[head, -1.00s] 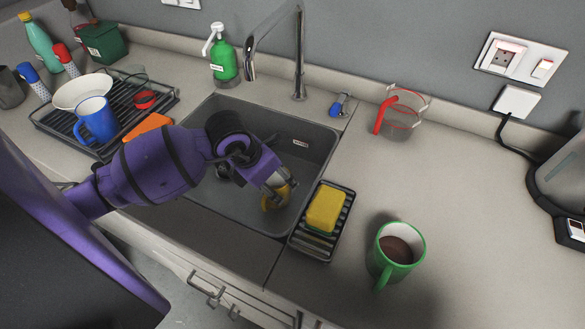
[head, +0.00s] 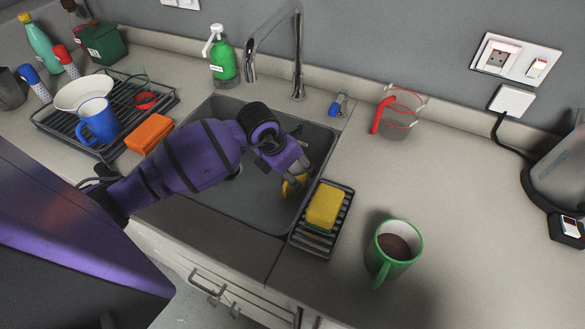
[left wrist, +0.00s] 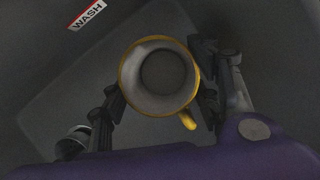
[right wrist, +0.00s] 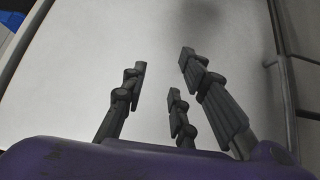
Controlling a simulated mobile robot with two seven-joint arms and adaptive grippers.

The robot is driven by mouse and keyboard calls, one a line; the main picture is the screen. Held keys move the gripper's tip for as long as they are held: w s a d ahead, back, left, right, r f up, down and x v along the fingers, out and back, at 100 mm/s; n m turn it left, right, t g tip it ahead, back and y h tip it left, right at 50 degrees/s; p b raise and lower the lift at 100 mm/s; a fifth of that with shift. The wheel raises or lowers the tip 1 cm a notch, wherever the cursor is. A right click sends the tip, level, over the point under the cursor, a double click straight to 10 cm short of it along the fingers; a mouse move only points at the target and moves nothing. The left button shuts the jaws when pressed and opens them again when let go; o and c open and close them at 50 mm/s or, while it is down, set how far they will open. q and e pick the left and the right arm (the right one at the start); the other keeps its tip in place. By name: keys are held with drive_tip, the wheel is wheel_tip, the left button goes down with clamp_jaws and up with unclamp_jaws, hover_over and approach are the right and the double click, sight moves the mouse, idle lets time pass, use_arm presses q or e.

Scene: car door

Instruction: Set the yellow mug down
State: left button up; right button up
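The yellow mug (head: 292,187) is inside the sink's outline in the head view, mostly hidden by my left gripper (head: 297,178). In the left wrist view the mug (left wrist: 160,76) shows from above, pale and empty inside, its handle toward the lower right. The left fingers stand on both sides of it and appear closed on it. Whether its base touches the sink floor cannot be told. My right gripper (right wrist: 163,75) shows only in the right wrist view, with its fingers apart and nothing between them.
The sink (head: 250,215) has a "WASH" label (left wrist: 87,15) inside. A rack with a yellow sponge (head: 325,206) borders its right side. A green mug (head: 394,250) with dark liquid and a measuring jug (head: 402,118) stand farther right. An orange sponge (head: 149,133) and dish rack (head: 62,124) are left. Counter between jug and green mug is clear.

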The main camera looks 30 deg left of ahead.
use_arm(q)
drive_tip(key=o, duration=0.5)
drive_tip(key=shift+c, duration=0.2)
drive_tip(key=shift+r, duration=0.15)
drive_tip(key=v, duration=1.2)
drive_tip(key=shift+p, duration=0.3)
